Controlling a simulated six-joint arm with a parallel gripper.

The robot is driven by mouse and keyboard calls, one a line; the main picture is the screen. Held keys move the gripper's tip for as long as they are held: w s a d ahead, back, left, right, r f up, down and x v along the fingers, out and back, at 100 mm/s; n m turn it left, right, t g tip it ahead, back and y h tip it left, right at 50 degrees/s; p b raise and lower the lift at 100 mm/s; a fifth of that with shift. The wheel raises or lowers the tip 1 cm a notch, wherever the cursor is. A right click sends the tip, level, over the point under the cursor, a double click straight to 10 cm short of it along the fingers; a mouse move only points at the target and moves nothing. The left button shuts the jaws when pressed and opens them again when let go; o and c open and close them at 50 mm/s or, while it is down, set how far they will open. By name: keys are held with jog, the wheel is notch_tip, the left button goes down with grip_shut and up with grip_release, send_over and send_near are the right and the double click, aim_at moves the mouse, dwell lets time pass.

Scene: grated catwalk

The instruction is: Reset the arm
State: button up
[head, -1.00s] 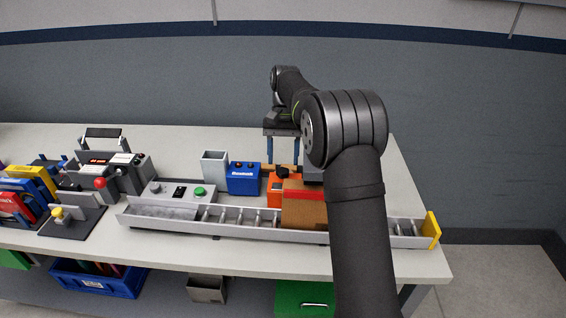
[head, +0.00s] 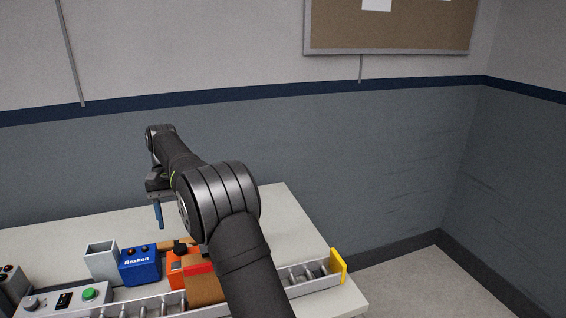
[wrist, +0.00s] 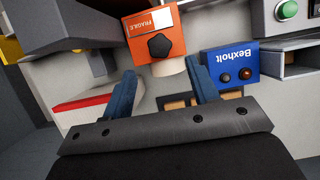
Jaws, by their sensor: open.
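My gripper (head: 159,216) hangs above the back of the bench, behind the blue Bexholt box (head: 140,266). In the wrist view my gripper (wrist: 160,68) shows two blue fingers spread apart with nothing between them. An orange box (wrist: 157,38) with a FRAGILE label and a black knob lies beyond the fingertips. The Bexholt box (wrist: 231,64) is to the right of the fingers in that view. My arm crosses the head view and hides part of the bench.
The bench (head: 285,215) has free room at its back and right. A roller conveyor (head: 312,278) with a yellow end stop (head: 338,266) runs along the front. A brown box (head: 203,289), an open grey bin (head: 102,261) and a green-button panel (head: 65,299) stand nearby.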

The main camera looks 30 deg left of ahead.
aim_at(180, 247)
jog(key=x, duration=0.6)
jog(key=shift+s+d+f, duration=0.1)
jog(key=shift+s+f, duration=0.05)
jog(key=shift+f, duration=0.1)
